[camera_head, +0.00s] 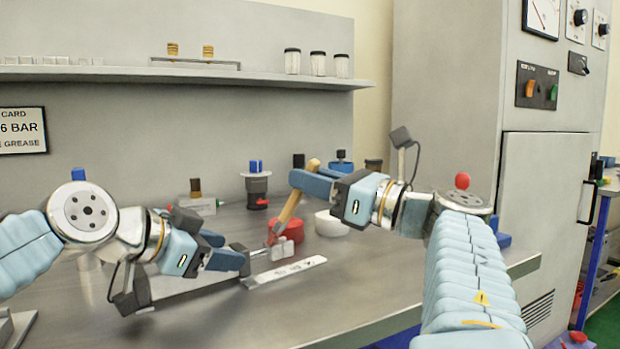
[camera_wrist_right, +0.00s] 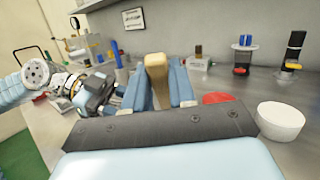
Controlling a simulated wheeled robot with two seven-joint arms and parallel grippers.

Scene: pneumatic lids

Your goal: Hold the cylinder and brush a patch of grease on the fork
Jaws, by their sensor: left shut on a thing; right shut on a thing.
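My right gripper (camera_head: 306,180) is shut on a brush with a wooden handle (camera_head: 288,208). The brush slants down, its lower end close to a small pale grey fork (camera_head: 283,248); I cannot tell whether they touch. The handle's top shows between the blue fingers in the right wrist view (camera_wrist_right: 156,72). My left gripper (camera_head: 244,260) is shut on the cylinder, low over the bench. The cylinder is mostly hidden by the fingers; its rod and the fork stick out to the right. Any grease on the fork is too small to make out.
A red pot (camera_head: 292,229) and a white pot (camera_head: 331,224) stand just behind the fork. A marked white strip (camera_head: 285,272) lies in front on the bench. Several blue- and black-topped fittings (camera_head: 257,186) stand along the back. The bench front (camera_head: 370,300) is clear.

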